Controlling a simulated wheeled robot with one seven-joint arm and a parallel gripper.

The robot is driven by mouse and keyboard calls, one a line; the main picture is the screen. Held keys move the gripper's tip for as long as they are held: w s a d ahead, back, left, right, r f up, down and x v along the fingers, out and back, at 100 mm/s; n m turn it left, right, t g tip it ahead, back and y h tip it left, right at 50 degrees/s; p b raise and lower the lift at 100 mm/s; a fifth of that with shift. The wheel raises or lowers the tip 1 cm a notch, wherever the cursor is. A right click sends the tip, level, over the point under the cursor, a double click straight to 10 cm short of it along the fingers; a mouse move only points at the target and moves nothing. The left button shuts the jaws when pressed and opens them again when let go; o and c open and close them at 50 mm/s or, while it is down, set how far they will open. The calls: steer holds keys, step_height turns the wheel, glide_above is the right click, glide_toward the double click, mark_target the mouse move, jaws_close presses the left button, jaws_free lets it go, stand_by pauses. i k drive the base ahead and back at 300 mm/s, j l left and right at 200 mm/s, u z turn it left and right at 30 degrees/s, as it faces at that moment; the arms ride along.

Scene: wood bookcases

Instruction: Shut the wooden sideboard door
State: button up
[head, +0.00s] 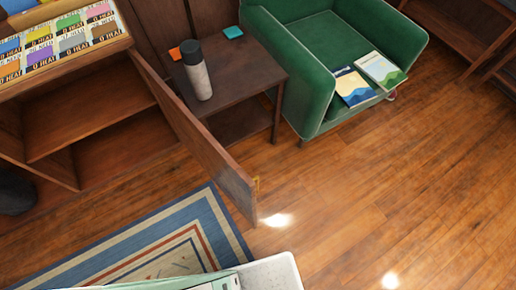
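The wooden sideboard (85,104) stands at the upper left, with its open shelves showing. Its door (200,139) is wide open. It is hinged at the sideboard's right side and sticks out into the room toward the lower right.
A dark side table (248,72) with a bottle (197,72) stands just right of the door. A green armchair (322,42) with two books is further right. A striped rug (222,214) lies below the sideboard. Open wood floor (400,190) fills the right.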

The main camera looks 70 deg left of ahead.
mark_target(241, 189)
steer(key=i+l+z, duration=0.1)
steer(key=i, duration=0.3)
steer(key=i+l+z, duration=0.1)
steer(key=i+l, duration=0.2)
steer(key=i+u, duration=0.55)
steer(key=u, duration=0.2)
steer(key=i+l+u, duration=0.15)
steer(key=i+u, duration=0.35)
steer(key=u, duration=0.3)
steer(key=i+u, duration=0.15)
steer(key=u, duration=0.3)
steer(key=i+u, duration=0.15)
steer(key=u, duration=0.3)
steer(key=i+l+u, duration=0.15)
steer(key=u, duration=0.3)
steer(key=i+l+u, duration=0.1)
steer(key=u, duration=0.35)
steer(key=i+l+u, duration=0.15)
steer(key=u, duration=0.3)
steer(key=i+l+u, duration=0.2)
steer(key=u, duration=0.25)
steer(key=i+l+u, duration=0.1)
steer(key=l+u, duration=0.55)
steer(key=u, duration=0.25)
steer(key=k+z, duration=0.2)
steer(key=k+j, duration=0.05)
steer(key=k, duration=0.05)
